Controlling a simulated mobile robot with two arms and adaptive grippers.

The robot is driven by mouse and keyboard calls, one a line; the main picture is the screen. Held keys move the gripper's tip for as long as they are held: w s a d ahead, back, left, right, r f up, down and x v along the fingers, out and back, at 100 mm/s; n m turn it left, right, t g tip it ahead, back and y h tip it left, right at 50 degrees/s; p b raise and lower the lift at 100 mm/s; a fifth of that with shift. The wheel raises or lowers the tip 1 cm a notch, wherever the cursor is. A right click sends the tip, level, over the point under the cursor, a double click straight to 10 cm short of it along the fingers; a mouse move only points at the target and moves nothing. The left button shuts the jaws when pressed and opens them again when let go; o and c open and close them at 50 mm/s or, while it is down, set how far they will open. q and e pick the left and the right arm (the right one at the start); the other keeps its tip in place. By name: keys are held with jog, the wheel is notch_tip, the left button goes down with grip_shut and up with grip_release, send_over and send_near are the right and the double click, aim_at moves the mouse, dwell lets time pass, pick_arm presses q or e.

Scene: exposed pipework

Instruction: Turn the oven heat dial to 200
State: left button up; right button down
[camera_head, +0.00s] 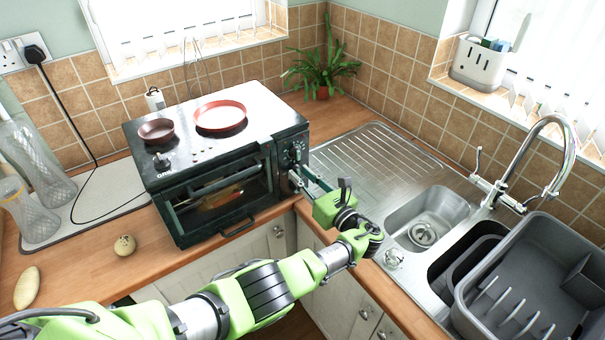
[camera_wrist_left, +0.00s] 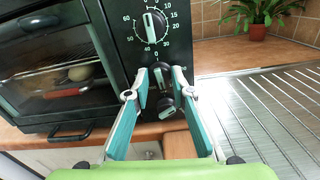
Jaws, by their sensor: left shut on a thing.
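The toaster oven (camera_head: 222,150) stands on the wooden counter, its dial panel on the right of its front. In the left wrist view, a numbered timer dial (camera_wrist_left: 152,23) is on top, its pointer near upright. Below it is a middle dial (camera_wrist_left: 163,73), and under that a lower dial (camera_wrist_left: 167,107). My left gripper (camera_head: 298,178) reaches the panel from the front right. My right gripper is not in view.
The oven door (camera_head: 221,198) is shut, with food behind its glass. The steel sink and drainer (camera_head: 372,165) lie to the right, with a grey dish rack (camera_head: 530,280) beyond.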

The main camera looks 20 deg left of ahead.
pick_arm(q)
jog(key=m, duration=0.3)
jog(key=shift+m+p, duration=0.3)
jog(key=shift+p, duration=0.1)
jog(key=shift+f+m, duration=0.2)
jog(key=shift+m, duration=1.6)
jog(key=o, duration=1.1)
jog(key=shift+r, duration=0.1)
